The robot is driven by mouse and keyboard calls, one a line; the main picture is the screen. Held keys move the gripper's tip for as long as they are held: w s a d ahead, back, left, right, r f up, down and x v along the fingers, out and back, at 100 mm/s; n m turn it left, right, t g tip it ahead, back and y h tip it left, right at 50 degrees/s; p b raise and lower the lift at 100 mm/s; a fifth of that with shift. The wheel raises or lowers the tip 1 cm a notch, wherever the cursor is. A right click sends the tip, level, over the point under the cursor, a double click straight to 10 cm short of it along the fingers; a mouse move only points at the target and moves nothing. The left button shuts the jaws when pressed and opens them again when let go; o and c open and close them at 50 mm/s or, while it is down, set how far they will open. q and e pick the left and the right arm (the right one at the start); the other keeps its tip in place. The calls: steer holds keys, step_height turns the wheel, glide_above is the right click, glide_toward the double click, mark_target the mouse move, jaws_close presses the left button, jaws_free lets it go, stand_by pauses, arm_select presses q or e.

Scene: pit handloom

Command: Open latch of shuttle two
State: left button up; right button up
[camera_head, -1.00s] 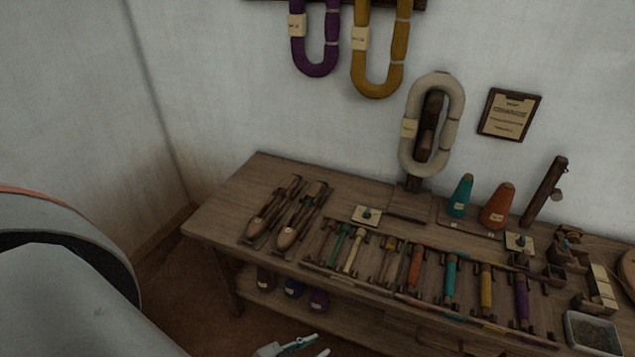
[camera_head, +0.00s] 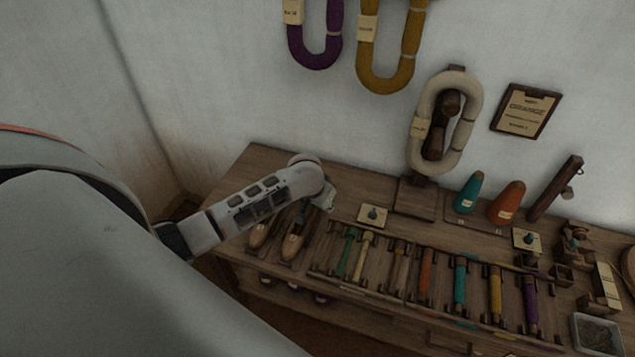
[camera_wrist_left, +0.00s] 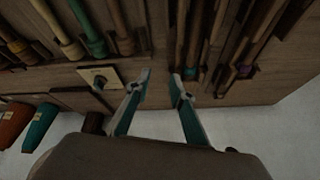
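Two long wooden shuttles lie side by side at the left of the bench: the left shuttle (camera_head: 257,237) and the right shuttle (camera_head: 291,245). My left forearm covers much of both in the head view. No number or latch can be made out, so I cannot tell which is shuttle two. In the left wrist view the long dark shuttle frames (camera_wrist_left: 216,45) run at the right of centre. My left gripper (camera_wrist_left: 161,74) is open and empty, with bench surface between its fingertips, just beside the shuttle frames. It hangs over the bench (camera_head: 328,203). My right gripper is not in view.
A rack of coloured bobbins (camera_head: 427,268) lies right of the shuttles. Yarn cones (camera_head: 506,203) stand farther right.

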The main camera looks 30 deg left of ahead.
arm_select(q)
steer(key=w+a+r+n, duration=0.1)
steer(key=a, duration=0.1)
steer(key=w+a+r+n, duration=0.1)
steer(key=w+a, duration=0.1)
steer(key=w+a+r+n, duration=0.1)
steer(key=w+a, duration=0.1)
steer(key=a, duration=0.1)
steer(key=shift+w+r+g+y, duration=0.2)
steer(key=shift+r+g+y, duration=0.1)
steer(key=shift+r, duration=0.1)
steer(key=shift+w+f, duration=0.1)
steer(key=shift+w, duration=0.05)
steer(key=shift+x, duration=3.75)
jaws_close()
